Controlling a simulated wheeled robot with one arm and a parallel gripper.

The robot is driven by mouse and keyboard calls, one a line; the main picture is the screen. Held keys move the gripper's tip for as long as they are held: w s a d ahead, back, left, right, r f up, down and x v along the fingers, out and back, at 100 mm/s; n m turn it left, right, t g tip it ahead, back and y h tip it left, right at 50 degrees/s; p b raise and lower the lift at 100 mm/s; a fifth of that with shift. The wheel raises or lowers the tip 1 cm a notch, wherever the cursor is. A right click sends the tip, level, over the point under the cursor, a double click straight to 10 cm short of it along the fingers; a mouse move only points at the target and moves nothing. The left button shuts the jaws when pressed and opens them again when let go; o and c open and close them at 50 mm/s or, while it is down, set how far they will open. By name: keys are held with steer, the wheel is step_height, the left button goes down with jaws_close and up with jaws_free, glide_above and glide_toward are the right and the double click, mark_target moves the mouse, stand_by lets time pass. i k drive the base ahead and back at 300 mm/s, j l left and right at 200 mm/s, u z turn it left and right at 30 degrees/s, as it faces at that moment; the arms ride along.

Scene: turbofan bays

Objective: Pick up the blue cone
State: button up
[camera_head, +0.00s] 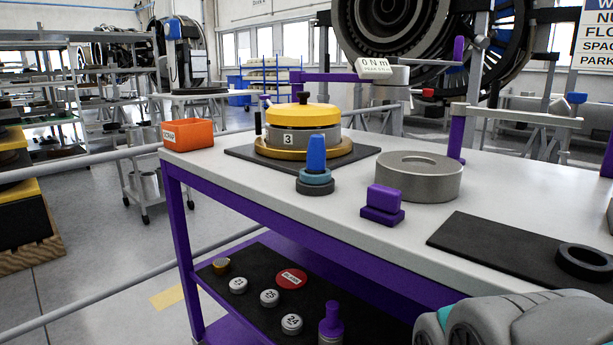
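The blue cone (316,154) stands upright on the white tabletop, near its front edge. It tapers slightly, and its lower end sits on a stack of round rings, a lighter blue-grey one (315,177) over a dark one. Whether the cone and rings are one piece I cannot tell. Nothing touches the cone from above. Part of my grey arm shows at the bottom right corner, well apart from the cone. My gripper's fingers are not in the picture.
Around the cone are a yellow-topped round assembly (302,115) on a dark mat behind, a grey metal ring (418,183) at right, a purple block (383,200) and an orange bin (187,134). A black mat (480,245) lies front right. A lower shelf holds numbered discs.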

mark_target(316, 152)
steer(key=k+j+z, duration=0.15)
steer(key=k+z, duration=0.2)
steer(key=k, duration=0.15)
steer(key=k+z, duration=0.4)
steer(key=k+j, duration=0.05)
